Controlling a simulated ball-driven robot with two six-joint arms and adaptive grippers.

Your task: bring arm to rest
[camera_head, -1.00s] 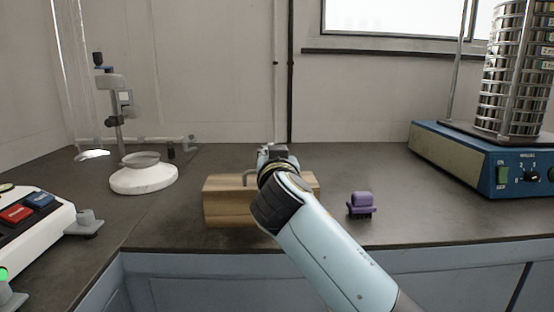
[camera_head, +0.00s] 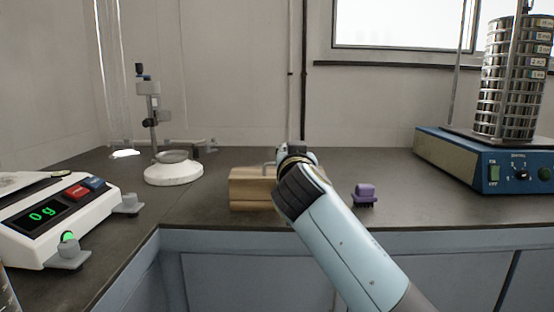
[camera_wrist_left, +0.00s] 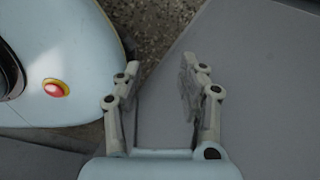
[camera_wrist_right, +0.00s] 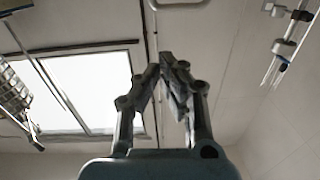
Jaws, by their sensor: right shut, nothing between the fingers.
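My right arm reaches in from the lower right in the head view, its gripper (camera_head: 296,150) mostly hidden behind its own wrist. In the right wrist view the right gripper (camera_wrist_right: 168,62) has its fingertips together with nothing between them, pointing up toward the wall and window. My left gripper (camera_wrist_left: 162,72) shows only in the left wrist view. Its fingers are apart and empty, above grey surfaces and beside a pale blue rounded body with a red button.
A wooden block (camera_head: 250,190) stands behind my right wrist, partly covered. A balance (camera_head: 60,215) reading 0 g, a white-based stand (camera_head: 173,175) and a blue sieve shaker (camera_head: 480,162) flank the bench. Bench between brush and shaker is clear.

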